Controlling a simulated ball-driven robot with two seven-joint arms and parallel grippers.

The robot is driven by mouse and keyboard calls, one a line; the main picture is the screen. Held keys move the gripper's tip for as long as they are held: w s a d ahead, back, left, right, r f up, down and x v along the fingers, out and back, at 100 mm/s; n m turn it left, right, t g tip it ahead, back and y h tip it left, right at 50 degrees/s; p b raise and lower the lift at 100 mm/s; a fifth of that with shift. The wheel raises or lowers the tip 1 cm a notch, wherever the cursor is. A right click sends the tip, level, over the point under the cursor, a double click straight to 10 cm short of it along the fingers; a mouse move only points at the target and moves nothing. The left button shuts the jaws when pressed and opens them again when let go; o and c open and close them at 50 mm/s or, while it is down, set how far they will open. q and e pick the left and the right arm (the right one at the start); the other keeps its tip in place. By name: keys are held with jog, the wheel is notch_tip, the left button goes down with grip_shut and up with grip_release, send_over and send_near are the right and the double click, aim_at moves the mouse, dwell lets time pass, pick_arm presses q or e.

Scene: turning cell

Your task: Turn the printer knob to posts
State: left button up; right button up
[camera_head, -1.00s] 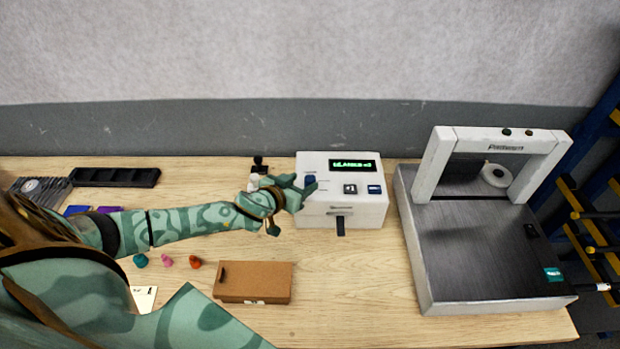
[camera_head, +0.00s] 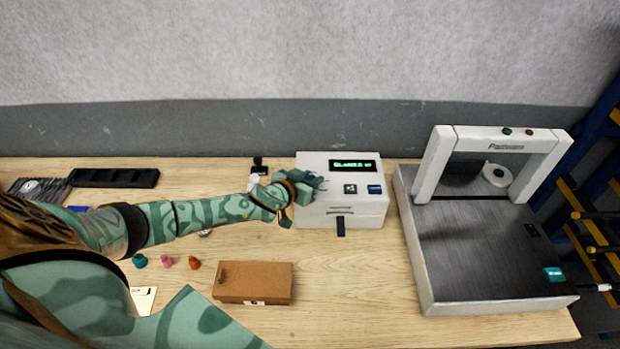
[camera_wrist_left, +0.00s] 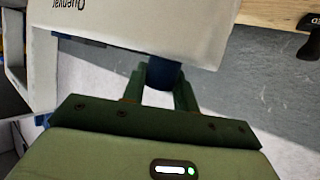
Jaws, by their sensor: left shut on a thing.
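The white printer (camera_head: 341,207) stands on the table right of the middle, with a lit green display (camera_head: 355,165) on its top and dark blue buttons. The display text is too small to read surely. My left gripper (camera_head: 312,183) reaches the printer's left side and hides the knob in the head view. In the left wrist view the gripper (camera_wrist_left: 161,84) is shut on the dark blue knob (camera_wrist_left: 164,74), its two green fingers on either side, against the white printer body (camera_wrist_left: 150,22). My right gripper is not in view.
A steel-topped machine with a white arch (camera_head: 490,230) stands to the right of the printer. A brown box (camera_head: 253,283), several small coloured pegs (camera_head: 167,262) and a black tray (camera_head: 115,178) lie on the table. A small black-handled stamp (camera_head: 258,166) stands behind my left wrist.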

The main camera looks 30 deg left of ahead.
pick_arm(q)
jog(key=shift+f+m+h+b, duration=0.1)
jog(key=shift+m+h+b, duration=0.35)
jog(key=shift+m+h, duration=0.3)
jog(key=m+g+h+b, duration=0.1)
jog(key=m+h, duration=0.2)
jog(key=shift+w+a+h, duration=0.1)
jog(key=shift+h, duration=0.25)
jog(key=shift+m+g+h+b, duration=0.7)
jog(key=shift+m+h+b, duration=0.05)
jog(key=shift+m+h, duration=0.3)
jog(key=m+g+h+b, duration=0.3)
jog(key=b, duration=0.2)
jog(key=shift+f+m, duration=0.15)
jog(key=shift+m, duration=0.15)
jog(key=shift+r+m+g+h+b, duration=0.2)
jog(key=shift+m+g+h+b, duration=0.25)
jog(key=shift+m+g+b, duration=0.6)
